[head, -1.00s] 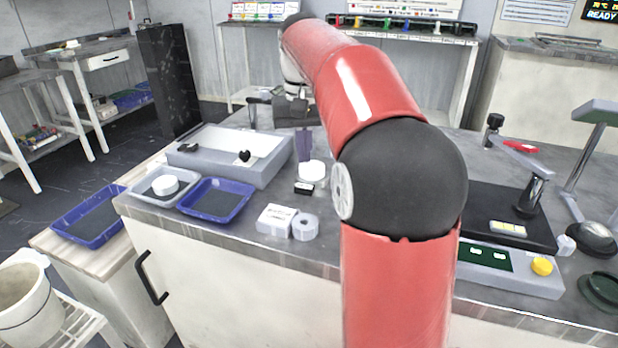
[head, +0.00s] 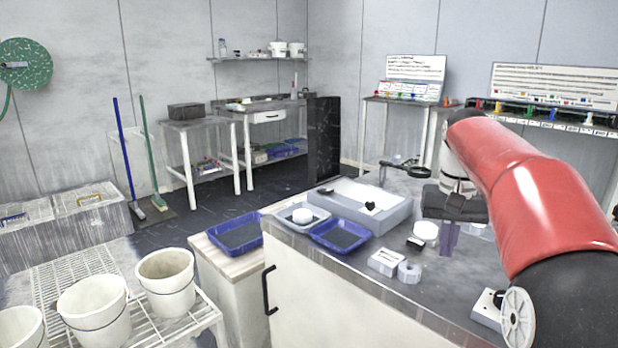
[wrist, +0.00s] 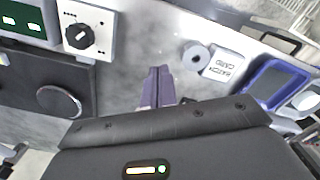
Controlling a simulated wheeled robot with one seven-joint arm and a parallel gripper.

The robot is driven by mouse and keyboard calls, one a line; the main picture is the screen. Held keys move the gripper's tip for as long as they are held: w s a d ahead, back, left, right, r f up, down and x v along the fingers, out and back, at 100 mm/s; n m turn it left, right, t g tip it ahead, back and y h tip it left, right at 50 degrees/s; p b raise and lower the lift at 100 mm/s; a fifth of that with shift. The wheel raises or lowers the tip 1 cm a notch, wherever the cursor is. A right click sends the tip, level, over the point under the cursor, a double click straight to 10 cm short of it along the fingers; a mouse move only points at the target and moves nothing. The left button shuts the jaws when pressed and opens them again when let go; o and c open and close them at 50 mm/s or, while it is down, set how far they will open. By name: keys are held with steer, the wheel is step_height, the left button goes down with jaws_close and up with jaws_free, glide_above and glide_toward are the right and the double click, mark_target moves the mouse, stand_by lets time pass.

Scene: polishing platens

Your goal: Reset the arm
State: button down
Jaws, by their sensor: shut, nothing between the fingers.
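My red and black arm comes in from the right. In the wrist view the fingers of my gripper (wrist: 157,88) lie together over bare bench, with nothing between them. The dark gripper body with a small lit strip fills the bottom of that view.
A blue tray (head: 340,236) and a grey basin (head: 385,215) are to the left. A knob box (wrist: 90,28) shows in the wrist view. White buckets (head: 166,281) stand at lower left.

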steer(key=s+a+f+n+t, duration=0.1)
steer(key=s+a+f, duration=0.4)
steer(key=s, duration=0.6)
steer(key=s+a+f+n+t, duration=0.2)
steer(key=s+a+f+t, duration=0.2)
steer(key=s, duration=0.8)
step_height(320, 180, down, 3)
steer(key=shift+a+r+t, duration=0.15)
steer(key=shift+a+t, duration=0.15)
steer(key=shift+a, duration=0.25)
